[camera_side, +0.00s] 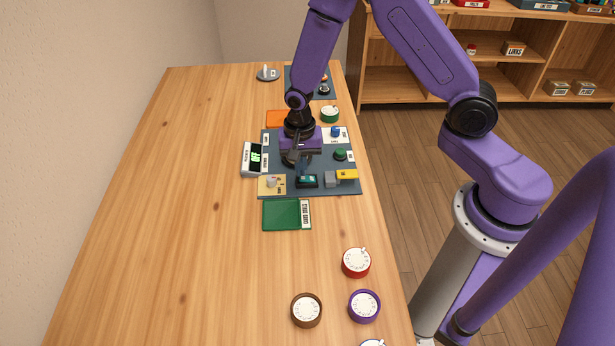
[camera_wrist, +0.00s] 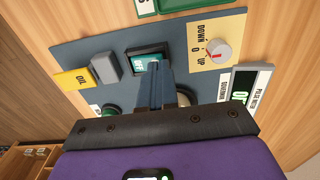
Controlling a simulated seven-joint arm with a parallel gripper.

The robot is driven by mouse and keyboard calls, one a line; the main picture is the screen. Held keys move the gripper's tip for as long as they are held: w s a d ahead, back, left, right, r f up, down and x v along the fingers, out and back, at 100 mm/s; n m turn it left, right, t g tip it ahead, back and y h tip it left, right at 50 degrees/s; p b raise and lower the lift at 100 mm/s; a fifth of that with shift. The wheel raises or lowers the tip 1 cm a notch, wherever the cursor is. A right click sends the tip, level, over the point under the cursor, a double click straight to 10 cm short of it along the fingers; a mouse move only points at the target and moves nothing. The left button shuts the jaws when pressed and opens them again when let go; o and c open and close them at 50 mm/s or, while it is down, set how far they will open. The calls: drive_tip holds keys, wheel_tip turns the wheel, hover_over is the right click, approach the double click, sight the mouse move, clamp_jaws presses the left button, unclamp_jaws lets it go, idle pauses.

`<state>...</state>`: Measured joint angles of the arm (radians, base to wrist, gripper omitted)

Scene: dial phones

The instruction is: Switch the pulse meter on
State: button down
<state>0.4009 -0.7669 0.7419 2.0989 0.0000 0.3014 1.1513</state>
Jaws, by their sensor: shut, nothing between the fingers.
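The pulse meter (camera_side: 253,158) is a white-framed unit with a dark screen at the left edge of a blue-grey board (camera_side: 350,189). In the wrist view the pulse meter (camera_wrist: 241,99) is labelled and shows green characters starting "OF", partly cut off by my gripper. A teal rocker switch (camera_side: 307,181) with a black frame sits at the board's near edge; the rocker switch also shows in the wrist view (camera_wrist: 146,56). My gripper (camera_side: 301,168) is shut and empty, pointing down over the board just beyond the rocker. Its fingertips (camera_wrist: 154,66) overlap the rocker's edge; I cannot tell whether they touch.
A beige plate with a white knob (camera_wrist: 218,49) marked DOWN, 0, UP is beside the rocker. A grey block (camera_wrist: 104,67) and yellow OIL tag (camera_wrist: 74,78) are opposite. Several round dials, one red (camera_side: 356,262), stand near; the left table is clear.

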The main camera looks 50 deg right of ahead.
drive_tip(key=shift+f, duration=0.75)
idle(0.4)
drive_tip(key=shift+r, duration=3.55)
drive_tip(key=s+a+r+n, duration=0.3)
drive_tip(key=s+r+n, duration=0.6)
drive_tip(key=s+n, duration=0.15)
drive_tip(key=s+d+r+n, duration=0.2)
drive_tip(key=s+n, duration=0.3)
drive_tip(key=s, duration=0.2)
drive_tip(key=s+d+r+n, duration=0.2)
drive_tip(key=s+r+n, duration=0.1)
drive_tip(key=s+n, duration=0.3)
drive_tip(key=shift+s+r, duration=0.3)
drive_tip(key=shift+s, duration=0.95)
